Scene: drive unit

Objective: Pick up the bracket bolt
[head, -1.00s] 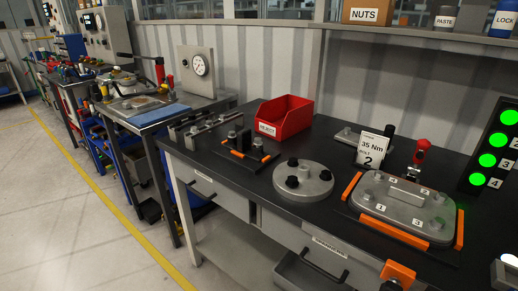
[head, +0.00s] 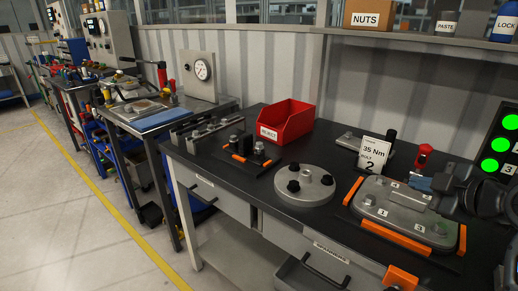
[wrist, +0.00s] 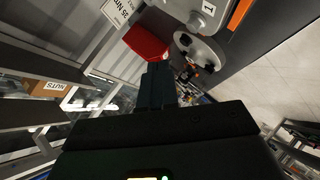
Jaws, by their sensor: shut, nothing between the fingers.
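A small dark bracket fixture (head: 250,153) with orange edge strips and several upright bolts sits on the bench, left of the red bin's front. One grey-headed bolt (head: 233,142) stands at its left side; I cannot tell for sure which is the bracket bolt. My gripper (head: 416,183) is at the right, over the bolted cover plate and well apart from the bracket. In the wrist view its dark fingers (wrist: 157,84) are together with nothing between them. The bracket area is small and unclear in the wrist view, beyond the fingers.
The grey cover plate (head: 405,212) has orange edges. A shelf (head: 420,38) runs above the back.

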